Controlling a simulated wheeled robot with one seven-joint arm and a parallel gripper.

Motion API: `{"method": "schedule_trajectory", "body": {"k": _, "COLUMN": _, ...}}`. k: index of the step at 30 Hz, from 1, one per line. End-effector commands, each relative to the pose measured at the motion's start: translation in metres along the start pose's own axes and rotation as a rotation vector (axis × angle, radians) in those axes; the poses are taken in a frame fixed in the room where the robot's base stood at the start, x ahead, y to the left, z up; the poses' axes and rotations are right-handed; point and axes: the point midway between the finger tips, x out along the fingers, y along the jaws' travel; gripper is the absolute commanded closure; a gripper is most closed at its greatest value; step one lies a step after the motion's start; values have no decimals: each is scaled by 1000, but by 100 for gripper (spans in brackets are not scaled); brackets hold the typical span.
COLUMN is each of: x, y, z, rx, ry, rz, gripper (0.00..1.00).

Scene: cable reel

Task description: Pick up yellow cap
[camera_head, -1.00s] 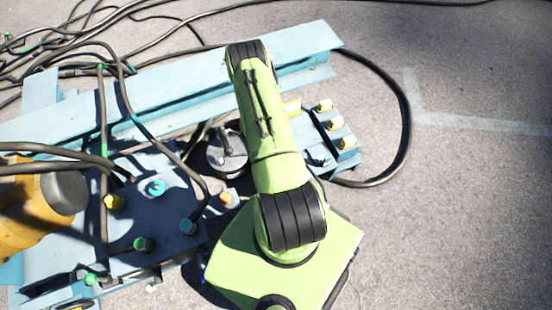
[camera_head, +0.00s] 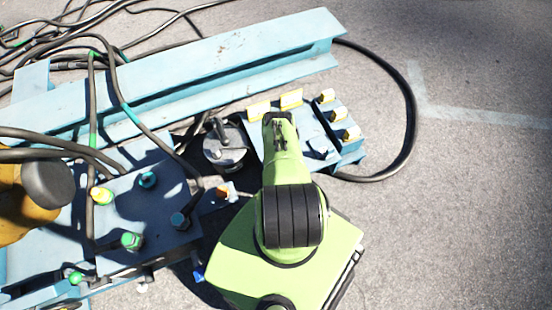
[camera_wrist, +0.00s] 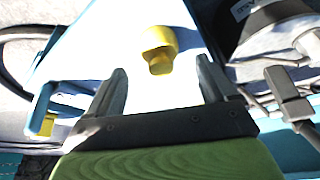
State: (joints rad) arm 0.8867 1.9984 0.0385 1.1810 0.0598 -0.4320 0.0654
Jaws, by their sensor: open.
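In the wrist view a rounded yellow cap (camera_wrist: 158,42) stands on a bright, overexposed plate (camera_wrist: 100,52). My gripper (camera_wrist: 164,82) is open, with one finger on each side of the picture below the cap. The cap lies beyond the fingertips and nothing is held between them. In the head view several yellow pieces show on the blue stand (camera_head: 350,153) beyond my arm, among them a yellow block (camera_head: 291,98). I cannot tell which of them is the cap in the wrist view. My gripper is hidden behind my arm in the head view.
A long blue beam (camera_head: 200,65) lies behind the stand. A grey round canister (camera_head: 224,148) stands left of my arm. A black cable (camera_head: 411,110) loops on the right. A blue plate with fittings (camera_head: 150,215) is at left. Open pavement (camera_head: 470,200) lies to the right.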

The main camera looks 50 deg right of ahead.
Motion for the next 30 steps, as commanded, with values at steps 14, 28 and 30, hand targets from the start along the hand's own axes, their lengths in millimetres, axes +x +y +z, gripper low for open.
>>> {"method": "schedule_trajectory", "body": {"k": 14, "x": 40, "y": 0, "z": 1, "rx": -1, "ry": -2, "rz": 0, "gripper": 17}}
{"method": "schedule_trajectory", "body": {"k": 28, "x": 39, "y": 0, "z": 1, "rx": -1, "ry": -2, "rz": 0, "gripper": 80}}
{"method": "schedule_trajectory", "body": {"k": 30, "x": 39, "y": 0, "z": 1, "rx": -1, "ry": -2, "rz": 0, "gripper": 81}}
